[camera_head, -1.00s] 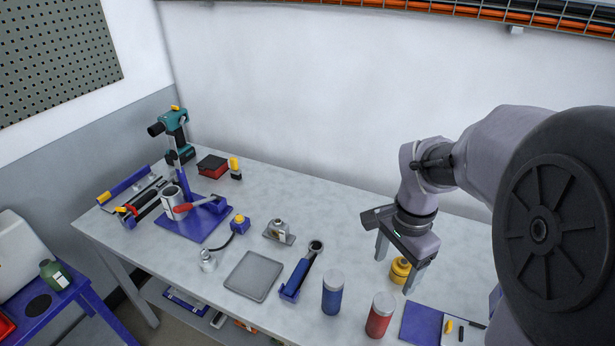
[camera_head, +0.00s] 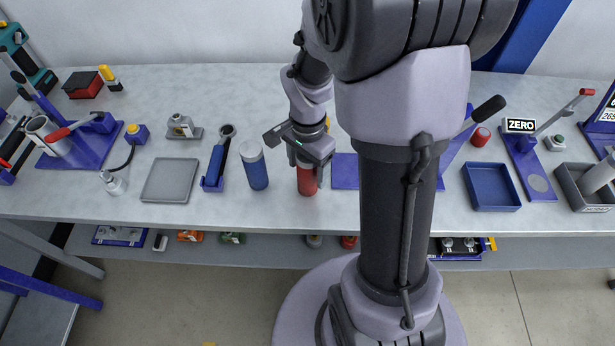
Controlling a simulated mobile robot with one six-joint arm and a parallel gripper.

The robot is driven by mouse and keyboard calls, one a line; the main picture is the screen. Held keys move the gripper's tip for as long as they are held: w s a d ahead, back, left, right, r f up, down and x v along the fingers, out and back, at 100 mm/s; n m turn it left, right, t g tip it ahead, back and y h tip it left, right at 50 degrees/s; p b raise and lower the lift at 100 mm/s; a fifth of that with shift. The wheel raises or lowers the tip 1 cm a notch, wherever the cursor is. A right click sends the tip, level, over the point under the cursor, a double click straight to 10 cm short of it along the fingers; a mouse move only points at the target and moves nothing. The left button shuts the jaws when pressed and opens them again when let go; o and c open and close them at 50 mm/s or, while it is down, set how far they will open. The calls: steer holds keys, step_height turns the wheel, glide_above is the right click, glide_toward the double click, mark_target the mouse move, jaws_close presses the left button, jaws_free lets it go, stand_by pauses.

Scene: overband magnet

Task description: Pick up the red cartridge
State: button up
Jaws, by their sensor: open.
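The red cartridge (camera_head: 307,183) stands upright near the front edge of the workbench, to the right of a blue cartridge (camera_head: 255,168) with a grey cap. My gripper (camera_head: 307,172) is over the red cartridge and hides its top. The fingers are open and reach down around its upper part, one at the left and one at the right. I cannot tell whether either finger touches it.
A blue torque-wrench-like tool (camera_head: 217,165) and a grey tray (camera_head: 171,180) lie to the left. A blue plate (camera_head: 345,171) lies just right of the red cartridge. A blue tray (camera_head: 491,187) is farther right. My arm hides the middle of the bench.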

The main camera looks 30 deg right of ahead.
steer(key=shift+r, duration=0.15)
steer(key=shift+c, duration=0.6)
jaws_close()
